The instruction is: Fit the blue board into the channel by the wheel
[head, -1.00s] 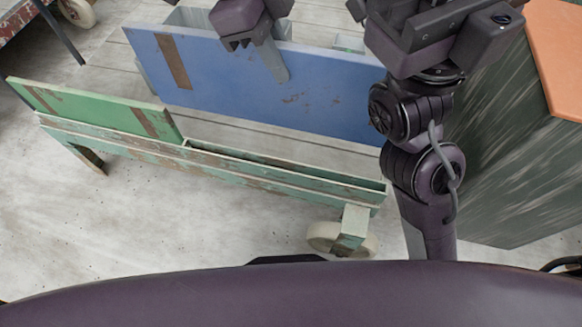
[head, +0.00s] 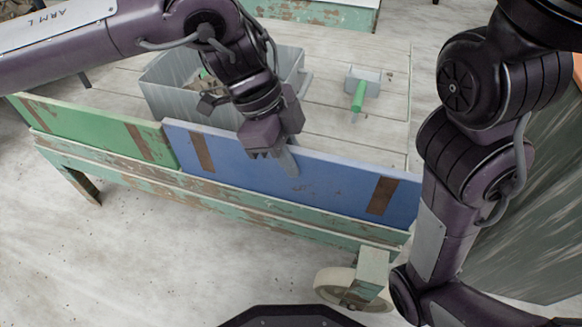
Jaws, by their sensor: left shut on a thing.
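The blue board (head: 330,190), with brown strips near its ends, stands upright along the right part of the channel (head: 215,196), above the cream wheel (head: 335,287). Its left end is beside the green board (head: 90,130), its top edge slightly higher. Its lower edge meets the weathered green rail; the front rail hides how deep it sits. My left gripper (head: 286,160) is shut on the board's top edge, left of its middle. My right arm rises at the right, in front of the board's right end; its gripper is out of the picture.
A grey bin (head: 185,100) with scraps stands behind the boards on the planked deck. A small holder with a green-handled tool (head: 358,97) lies right of it. A dark streaked block (head: 535,220) stands at the right. Floor in front is clear.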

